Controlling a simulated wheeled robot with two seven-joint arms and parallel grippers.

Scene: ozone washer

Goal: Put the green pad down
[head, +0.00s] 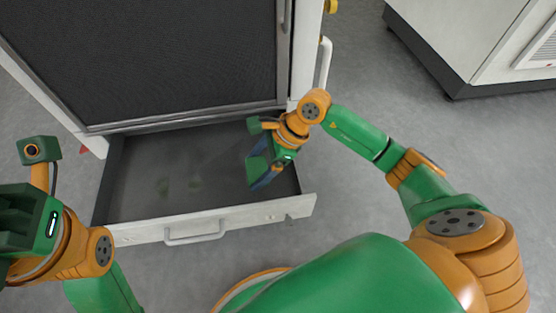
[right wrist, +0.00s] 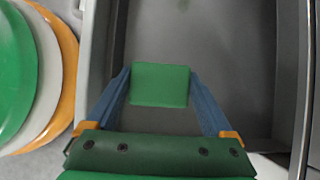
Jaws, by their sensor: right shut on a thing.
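The green pad (right wrist: 160,84) is a small flat square, seen in the right wrist view between the two blue fingers of my right gripper (right wrist: 160,88). The gripper is shut on it. In the head view my right gripper (head: 264,178) points down over the right end of an open grey drawer (head: 140,205). Its height above the drawer floor is hard to tell. My left gripper (head: 30,222) is at the left edge of the head view, left of the drawer, with its fingers not visible.
The washer cabinet with a dark mesh panel (head: 150,60) rises behind the drawer. The drawer has a front handle (head: 194,233) and raised walls. Its floor shows faint greenish spots (head: 164,186) and is otherwise clear. Another white cabinet (head: 460,35) stands at the upper right.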

